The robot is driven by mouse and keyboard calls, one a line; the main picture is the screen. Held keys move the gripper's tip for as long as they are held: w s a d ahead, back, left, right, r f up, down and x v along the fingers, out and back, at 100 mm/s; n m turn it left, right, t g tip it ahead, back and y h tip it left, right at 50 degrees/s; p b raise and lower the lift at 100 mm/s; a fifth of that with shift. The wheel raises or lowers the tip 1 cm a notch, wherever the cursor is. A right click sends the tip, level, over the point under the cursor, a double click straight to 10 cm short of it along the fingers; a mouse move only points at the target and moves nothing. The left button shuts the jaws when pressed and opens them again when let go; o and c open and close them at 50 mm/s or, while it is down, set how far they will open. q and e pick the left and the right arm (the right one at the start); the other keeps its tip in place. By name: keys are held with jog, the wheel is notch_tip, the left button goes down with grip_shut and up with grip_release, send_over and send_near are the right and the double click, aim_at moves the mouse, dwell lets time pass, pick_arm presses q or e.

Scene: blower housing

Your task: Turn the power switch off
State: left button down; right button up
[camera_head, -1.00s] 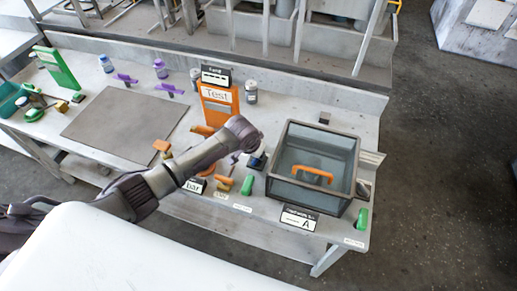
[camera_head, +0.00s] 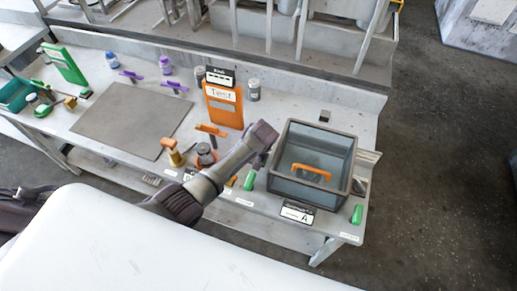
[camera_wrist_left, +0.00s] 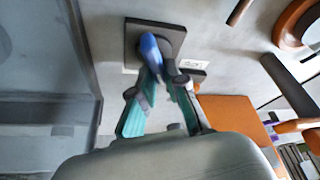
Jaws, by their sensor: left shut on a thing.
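The power switch shows in the left wrist view as a blue lever (camera_wrist_left: 150,46) on a dark square base (camera_wrist_left: 176,30). The base lies on the grey table top. My left gripper (camera_wrist_left: 162,72), with teal fingers, is shut on the blue lever, one finger on each side of it. In the head view, my left arm reaches over the table beside the clear box, and its wrist hides the switch and most of the gripper. My right gripper is in neither view.
A clear dark-framed box (camera_head: 284,180) with an orange handle inside stands right of my arm. An orange "Test" board (camera_head: 226,112) stands behind. A green part (camera_head: 249,180) lies near the front edge. A grey mat (camera_head: 115,110) lies left.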

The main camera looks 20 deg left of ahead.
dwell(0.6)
pick_arm(q)
jog(key=c, duration=1.2)
grip_release()
jog(key=v, duration=1.2)
jog(key=shift+w, duration=0.1)
jog(key=shift+f, duration=0.1)
